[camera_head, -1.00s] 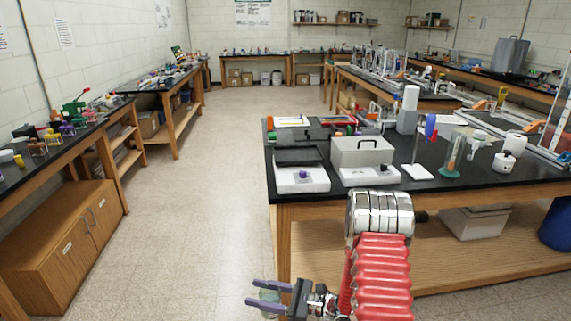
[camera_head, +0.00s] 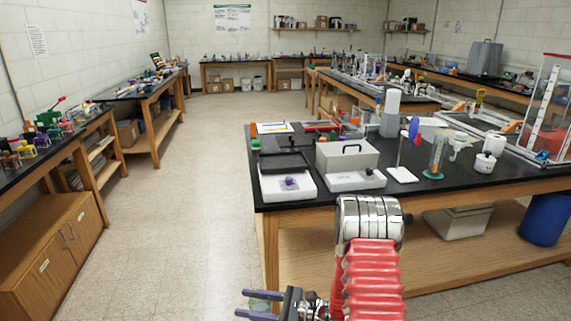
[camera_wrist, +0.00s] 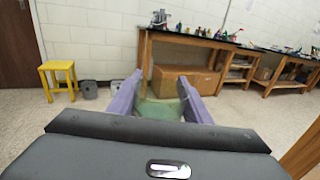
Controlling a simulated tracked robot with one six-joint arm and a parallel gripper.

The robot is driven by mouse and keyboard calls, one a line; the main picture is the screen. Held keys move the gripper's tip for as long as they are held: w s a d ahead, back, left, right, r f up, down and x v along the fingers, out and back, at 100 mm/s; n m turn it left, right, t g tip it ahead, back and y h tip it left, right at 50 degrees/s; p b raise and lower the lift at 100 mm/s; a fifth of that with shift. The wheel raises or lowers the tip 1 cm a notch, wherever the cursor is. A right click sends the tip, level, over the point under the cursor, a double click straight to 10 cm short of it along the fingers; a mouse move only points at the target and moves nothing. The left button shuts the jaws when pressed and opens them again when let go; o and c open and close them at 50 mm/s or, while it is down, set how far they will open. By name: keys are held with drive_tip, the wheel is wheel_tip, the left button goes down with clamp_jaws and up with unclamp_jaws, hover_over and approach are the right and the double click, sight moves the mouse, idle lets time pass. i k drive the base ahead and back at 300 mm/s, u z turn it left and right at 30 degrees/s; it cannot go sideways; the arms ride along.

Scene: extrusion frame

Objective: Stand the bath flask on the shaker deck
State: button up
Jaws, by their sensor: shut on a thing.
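My gripper (camera_head: 250,304) is low in the front of the head view, left of my red arm. Its purple fingers are shut on a see-through, pale green flask (camera_wrist: 160,110), which shows between the fingertips in the wrist view and faintly in the head view (camera_head: 263,306). The likely shaker is a white unit with a flat black deck (camera_head: 283,162) and a purple knob, at the near left corner of the black-topped bench (camera_head: 410,195). My gripper is in front of the bench, apart from it.
A stand with a white base (camera_head: 402,174) and a glass cylinder (camera_head: 438,155) are farther right. Open floor (camera_head: 185,215) lies left of the bench; a wooden cabinet (camera_head: 55,250) stands beyond it.

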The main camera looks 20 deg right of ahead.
sight(283, 162)
drive_tip(key=i, duration=0.85)
